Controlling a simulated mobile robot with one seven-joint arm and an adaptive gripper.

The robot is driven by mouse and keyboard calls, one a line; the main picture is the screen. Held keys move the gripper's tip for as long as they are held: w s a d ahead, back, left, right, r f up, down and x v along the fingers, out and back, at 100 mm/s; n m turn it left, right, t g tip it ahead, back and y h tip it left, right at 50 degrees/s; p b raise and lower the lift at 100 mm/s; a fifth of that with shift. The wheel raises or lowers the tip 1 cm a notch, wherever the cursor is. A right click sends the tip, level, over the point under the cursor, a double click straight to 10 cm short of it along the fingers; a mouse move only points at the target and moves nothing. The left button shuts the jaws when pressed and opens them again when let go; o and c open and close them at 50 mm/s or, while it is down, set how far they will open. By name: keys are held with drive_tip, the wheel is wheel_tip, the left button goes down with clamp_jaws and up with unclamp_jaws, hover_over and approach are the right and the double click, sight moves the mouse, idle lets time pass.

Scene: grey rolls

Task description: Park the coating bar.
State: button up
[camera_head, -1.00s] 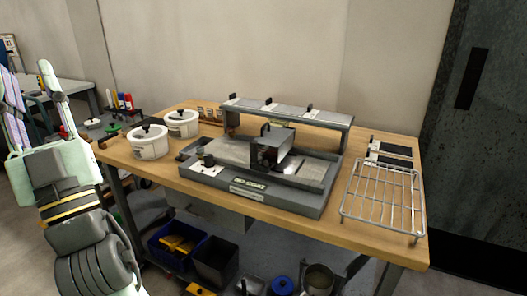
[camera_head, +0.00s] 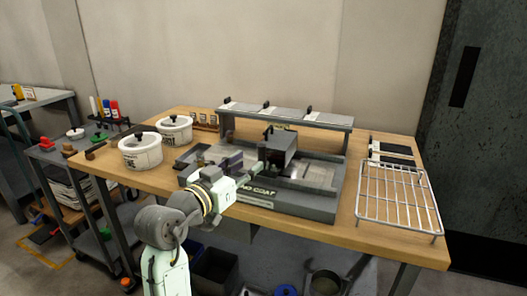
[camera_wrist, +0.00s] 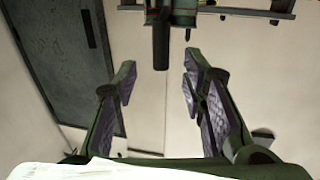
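The coater (camera_head: 290,212), a grey machine with a "NO COAT" label on its front, stands mid-table in the head view. A dark grey block with a black knob (camera_head: 281,147) sits across its bed; I cannot tell if this is the coating bar. My gripper (camera_head: 248,166) reaches over the coater's front left and partly hides its bed. In the wrist view my gripper (camera_wrist: 158,78) is open, with nothing between its fingers. A dark upright handle (camera_wrist: 161,45) shows ahead of the gap. Whether it touches anything is unclear.
A raised grey shelf (camera_head: 290,117) with several black clips stands behind the coater. Two white lidded pots (camera_head: 141,152) stand left. A wire rack (camera_head: 399,198) lies right, near dark panels (camera_head: 392,150). Bins stand below the table. Bare wood shows in front of the rack.

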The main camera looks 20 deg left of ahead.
sight(260, 155)
drive_tip(key=p+x, duration=0.2)
drive_tip(key=x, duration=0.5)
drive_tip(key=shift+w, duration=0.4)
drive_tip(key=shift+c, duration=0.2)
clamp_jaws()
